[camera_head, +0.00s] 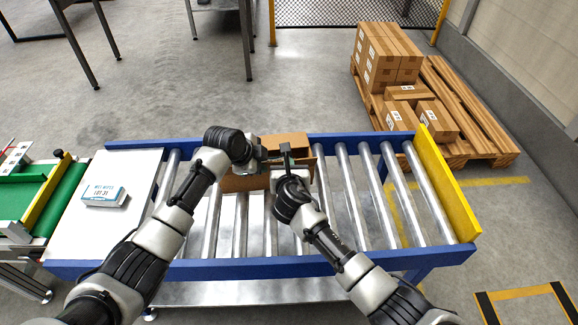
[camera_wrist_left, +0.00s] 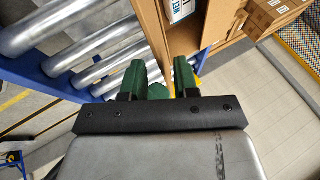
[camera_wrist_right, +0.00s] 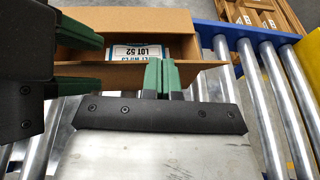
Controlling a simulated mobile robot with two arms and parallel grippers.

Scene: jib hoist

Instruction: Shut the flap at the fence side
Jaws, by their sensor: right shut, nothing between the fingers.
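An open cardboard box (camera_head: 240,184) stands on the roller conveyor. In the right wrist view a brown panel (camera_wrist_right: 130,20) rises at its far side; I cannot tell whether it is the fence-side flap or the wall. A tan flap (camera_wrist_right: 205,73) spreads along the near edge. A packet marked LOT 52 (camera_wrist_right: 150,50) lies inside.
The conveyor has bare rollers (camera_head: 370,190) right of the box and a yellow end stop (camera_head: 447,185). A white table (camera_head: 125,165) at left holds another packet (camera_head: 103,195). A loaded pallet (camera_head: 485,120) and mesh fence (camera_head: 350,12) stand beyond. My grippers are close together.

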